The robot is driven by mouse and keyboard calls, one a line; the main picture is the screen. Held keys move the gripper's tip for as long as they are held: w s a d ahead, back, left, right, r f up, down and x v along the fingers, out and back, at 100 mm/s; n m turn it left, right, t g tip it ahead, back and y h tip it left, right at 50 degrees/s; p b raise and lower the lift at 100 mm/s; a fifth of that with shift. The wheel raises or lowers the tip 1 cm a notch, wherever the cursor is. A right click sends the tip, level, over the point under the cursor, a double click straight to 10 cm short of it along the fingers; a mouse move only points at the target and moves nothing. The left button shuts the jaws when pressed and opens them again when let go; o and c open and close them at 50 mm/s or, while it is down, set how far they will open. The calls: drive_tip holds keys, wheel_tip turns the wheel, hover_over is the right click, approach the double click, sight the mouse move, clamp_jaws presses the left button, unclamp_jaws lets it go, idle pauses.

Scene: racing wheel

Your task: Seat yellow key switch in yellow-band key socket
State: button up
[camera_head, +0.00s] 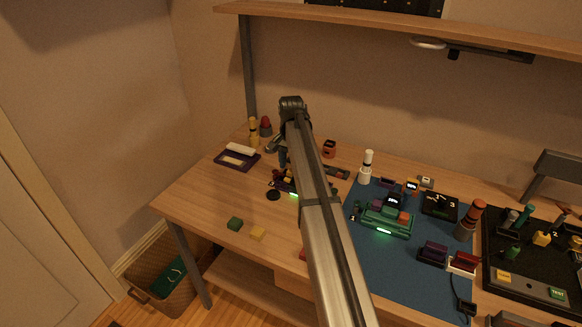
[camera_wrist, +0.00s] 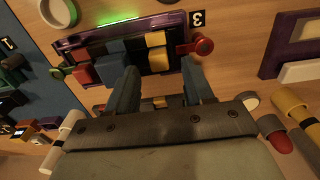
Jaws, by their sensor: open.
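My gripper (camera_wrist: 161,72) is open in the wrist view, its two dark fingers pointing at a dark purple panel (camera_wrist: 72,42). A yellow block (camera_wrist: 157,50), which looks like the yellow key switch, stands in the panel's row, just beyond the gap between the fingertips. I cannot tell whether the fingers touch it or how deep it sits. A small yellow patch (camera_wrist: 160,102) shows lower between the fingers, partly hidden by the gripper; I cannot tell whether it is the socket's band. In the head view the panel's lit strip (camera_head: 293,195) shows beside my arm, which hides much of it.
On the panel, blue (camera_wrist: 112,48) and red (camera_wrist: 82,74) blocks stand left of the yellow one, and a red knob (camera_wrist: 203,46) sticks out right. A blue mat (camera_head: 395,265) with devices is right.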

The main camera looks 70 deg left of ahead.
wheel_tip(320, 180, up, 12)
idle(0.5)
drive_tip(key=shift+r, duration=0.1)
